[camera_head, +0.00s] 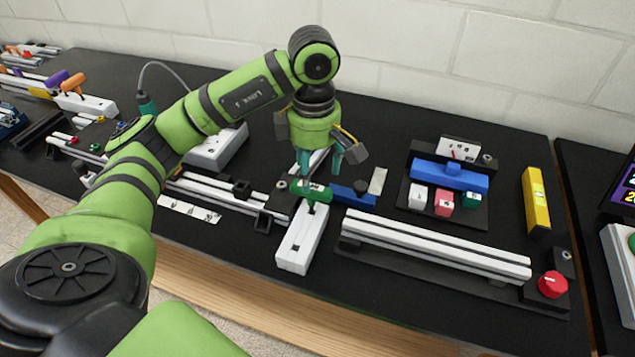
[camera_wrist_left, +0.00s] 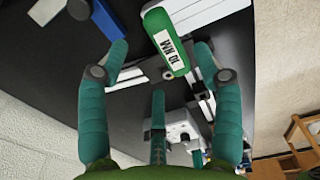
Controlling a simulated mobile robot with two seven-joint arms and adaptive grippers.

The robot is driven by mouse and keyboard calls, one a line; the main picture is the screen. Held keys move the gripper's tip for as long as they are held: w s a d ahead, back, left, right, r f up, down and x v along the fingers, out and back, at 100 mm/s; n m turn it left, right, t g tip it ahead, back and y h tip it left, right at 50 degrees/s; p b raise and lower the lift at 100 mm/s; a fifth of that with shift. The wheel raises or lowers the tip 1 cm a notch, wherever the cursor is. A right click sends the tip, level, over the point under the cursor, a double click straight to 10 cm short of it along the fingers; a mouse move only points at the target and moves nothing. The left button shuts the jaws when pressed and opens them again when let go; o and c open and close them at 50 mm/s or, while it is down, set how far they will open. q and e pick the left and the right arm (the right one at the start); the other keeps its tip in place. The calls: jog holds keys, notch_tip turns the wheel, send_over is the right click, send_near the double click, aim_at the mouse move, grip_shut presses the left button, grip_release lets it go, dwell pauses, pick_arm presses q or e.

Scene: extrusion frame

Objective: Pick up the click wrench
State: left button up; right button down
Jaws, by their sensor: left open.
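The rest of the wrench is hard to make out. My right gripper is not in view.
The white block (camera_head: 301,245) lies below the wrench. A blue piece (camera_head: 354,195) lies close on the right. Light rails (camera_head: 435,246) stretch right towards a red knob (camera_head: 552,284). A holder with a blue block (camera_head: 449,175) and a yellow level (camera_head: 537,199) stand farther right.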

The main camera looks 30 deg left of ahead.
aim_at(312, 184)
pick_arm(q)
jog(key=shift+s+f+p, duration=0.4)
jog(key=shift+s+f, duration=0.05)
jog(key=shift+f, duration=0.15)
jog(key=shift+a+f+p, duration=0.1)
jog(key=shift+f+p, duration=0.35)
jog(key=shift+f, duration=0.15)
notch_tip(312, 184, down, 4)
jog(key=shift+w+r+p, duration=0.15)
jog(key=shift+r+p, duration=0.05)
jog(key=shift+p, duration=0.3)
jog(key=c, duration=1.2)
jog(key=shift+c, duration=0.3)
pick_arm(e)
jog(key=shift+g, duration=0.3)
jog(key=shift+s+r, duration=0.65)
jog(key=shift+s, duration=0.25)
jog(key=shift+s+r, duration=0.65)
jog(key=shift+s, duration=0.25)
